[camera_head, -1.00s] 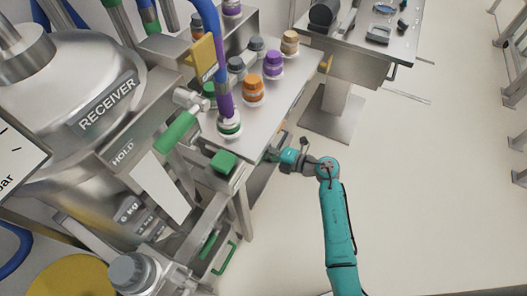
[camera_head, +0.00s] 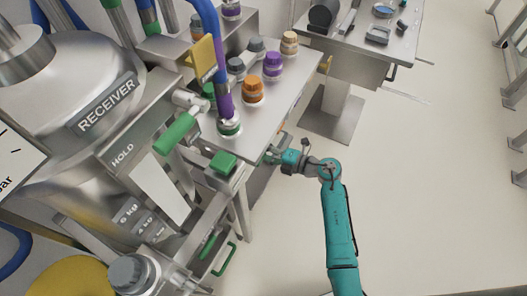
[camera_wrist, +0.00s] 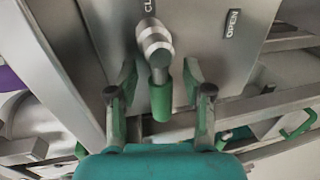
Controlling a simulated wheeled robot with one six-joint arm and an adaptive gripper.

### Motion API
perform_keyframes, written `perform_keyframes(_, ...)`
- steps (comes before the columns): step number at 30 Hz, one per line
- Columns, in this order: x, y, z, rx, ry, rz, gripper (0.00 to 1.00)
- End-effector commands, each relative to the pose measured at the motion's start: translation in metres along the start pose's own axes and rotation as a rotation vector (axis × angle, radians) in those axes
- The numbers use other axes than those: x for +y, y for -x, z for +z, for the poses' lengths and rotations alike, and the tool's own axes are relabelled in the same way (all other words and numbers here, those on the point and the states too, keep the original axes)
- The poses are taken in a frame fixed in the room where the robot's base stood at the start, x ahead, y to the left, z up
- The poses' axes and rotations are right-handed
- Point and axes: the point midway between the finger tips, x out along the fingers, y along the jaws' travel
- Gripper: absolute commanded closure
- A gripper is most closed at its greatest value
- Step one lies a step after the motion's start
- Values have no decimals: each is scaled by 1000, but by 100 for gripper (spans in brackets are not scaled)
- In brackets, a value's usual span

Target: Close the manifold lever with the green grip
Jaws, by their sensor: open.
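The lever with the green grip (camera_wrist: 161,98) is in the middle of the wrist view. Its metal hub (camera_wrist: 155,42) sits on a grey plate, with the grip pointing down in the picture. An "OPEN" label (camera_wrist: 233,23) is right of the hub, and a partly cut-off label starting "CL" is above it. My gripper (camera_wrist: 160,70) is open, with one finger on each side of the lever and a visible gap on both sides. In the head view my gripper (camera_head: 270,156) is at the bench's front edge; I cannot make out this lever there.
A larger green-gripped handle (camera_head: 177,133) projects near the steel receiver (camera_head: 60,80). Several capped bottles, one orange (camera_head: 252,90), stand on the steel bench (camera_head: 281,112). A green drawer handle (camera_head: 224,259) is below. The floor (camera_head: 430,190) to the right is clear.

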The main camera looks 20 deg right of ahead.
Motion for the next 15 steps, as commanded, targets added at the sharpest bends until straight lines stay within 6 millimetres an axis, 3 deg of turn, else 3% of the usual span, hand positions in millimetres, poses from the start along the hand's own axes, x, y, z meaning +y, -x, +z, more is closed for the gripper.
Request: perform_keyframes(15, 0, 92, 1, -5, -1, 1, 50)
